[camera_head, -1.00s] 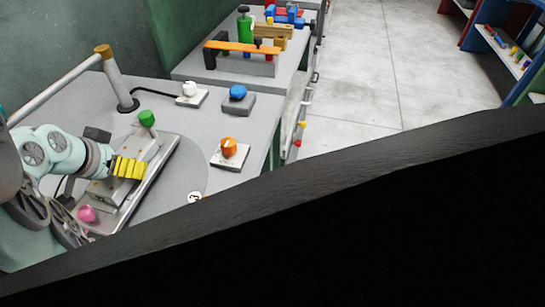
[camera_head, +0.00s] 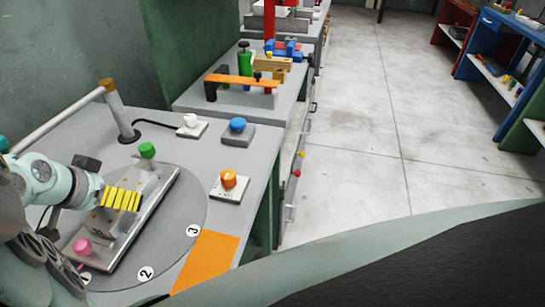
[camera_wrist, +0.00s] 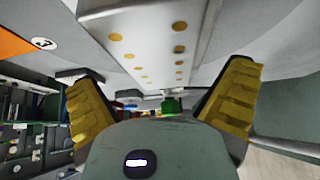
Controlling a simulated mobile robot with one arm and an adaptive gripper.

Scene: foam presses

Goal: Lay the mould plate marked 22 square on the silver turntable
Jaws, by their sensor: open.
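The turntable (camera_head: 180,232) is a grey disc with round labels 1, 2 and 3 along its near edge. A long pale metal plate (camera_head: 150,215) lies across it, with a green knob (camera_head: 147,150) at the far end and a pink knob (camera_head: 82,245) at the near end. I cannot read a 22 on it. My gripper (camera_head: 121,199), with yellow ribbed pads, is over the plate's middle. In the wrist view my gripper (camera_wrist: 163,92) is open and empty; a pale surface with gold dots (camera_wrist: 150,45) shows beyond the fingers. I cannot tell whether they touch.
An orange patch (camera_head: 207,258) lies beside the disc on the grey bench. Orange (camera_head: 229,180), blue (camera_head: 237,125) and white (camera_head: 190,121) knobs on bases stand to the right and behind. A post with a horizontal bar (camera_head: 112,100) stands at the back left. Floor at right is clear.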

